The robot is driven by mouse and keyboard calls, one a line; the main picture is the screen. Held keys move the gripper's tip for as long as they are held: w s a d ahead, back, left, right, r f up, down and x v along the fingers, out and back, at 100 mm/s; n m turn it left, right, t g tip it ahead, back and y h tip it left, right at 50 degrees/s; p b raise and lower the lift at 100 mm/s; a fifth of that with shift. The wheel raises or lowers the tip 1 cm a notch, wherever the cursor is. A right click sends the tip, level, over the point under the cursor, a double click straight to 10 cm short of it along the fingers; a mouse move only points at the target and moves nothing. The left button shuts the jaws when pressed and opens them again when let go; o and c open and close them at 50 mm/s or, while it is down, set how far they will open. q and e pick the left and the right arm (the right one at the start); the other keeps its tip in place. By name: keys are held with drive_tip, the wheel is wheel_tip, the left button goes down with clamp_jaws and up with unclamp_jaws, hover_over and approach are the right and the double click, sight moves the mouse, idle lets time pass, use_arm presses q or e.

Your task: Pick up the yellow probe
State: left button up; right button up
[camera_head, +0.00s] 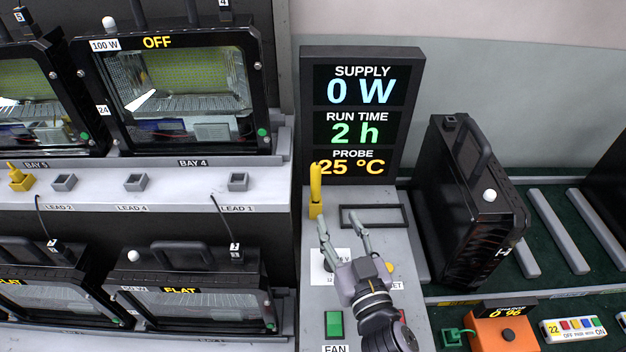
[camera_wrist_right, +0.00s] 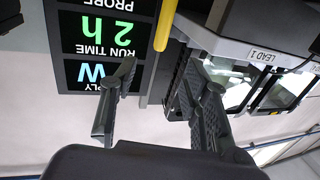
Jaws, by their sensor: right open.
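The yellow probe (camera_head: 316,188) stands upright at the back left of the grey console top, in front of the dark display. In the right wrist view the yellow probe (camera_wrist_right: 165,25) shows at the top, beyond the fingertips. My right gripper (camera_head: 344,232) is over the console, in front of the probe and a little to its right. Its two fingers are apart with nothing between them; they also show in the right wrist view (camera_wrist_right: 165,85). The fingers do not touch the probe. My left gripper is not in view.
The display (camera_head: 362,115) reads probe 25 °C, supply 0 W. A dark rectangular frame (camera_head: 374,206) lies right of the probe. A green button (camera_head: 334,324) sits at the console front. A black housing (camera_head: 470,200) stands to the right. The bay shelf (camera_head: 100,172) is left.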

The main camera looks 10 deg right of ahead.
sight(317, 175)
drive_tip(key=w+p, duration=0.1)
drive_tip(key=w, duration=0.2)
drive_tip(key=w+p, duration=0.1)
drive_tip(key=w, duration=0.3)
drive_tip(key=w+p, duration=0.1)
drive_tip(key=w, duration=0.2)
drive_tip(key=shift+w+a+r, duration=0.15)
drive_tip(key=shift+w+a, duration=0.05)
drive_tip(key=shift+a, duration=0.1)
drive_tip(key=shift+w+p, duration=0.3)
drive_tip(key=shift+w, duration=0.05)
drive_tip(key=w, duration=0.2)
drive_tip(key=w+p, duration=0.1)
drive_tip(key=shift+w+a, duration=0.2)
drive_tip(key=shift+a, duration=0.1)
drive_tip(key=shift+w, duration=0.6)
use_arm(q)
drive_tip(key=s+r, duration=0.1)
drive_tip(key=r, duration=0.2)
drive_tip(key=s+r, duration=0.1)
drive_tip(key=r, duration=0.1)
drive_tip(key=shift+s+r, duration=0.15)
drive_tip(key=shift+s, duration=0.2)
use_arm(e)
drive_tip(key=shift+s, duration=0.1)
drive_tip(key=shift+c, duration=0.4)
clamp_jaws()
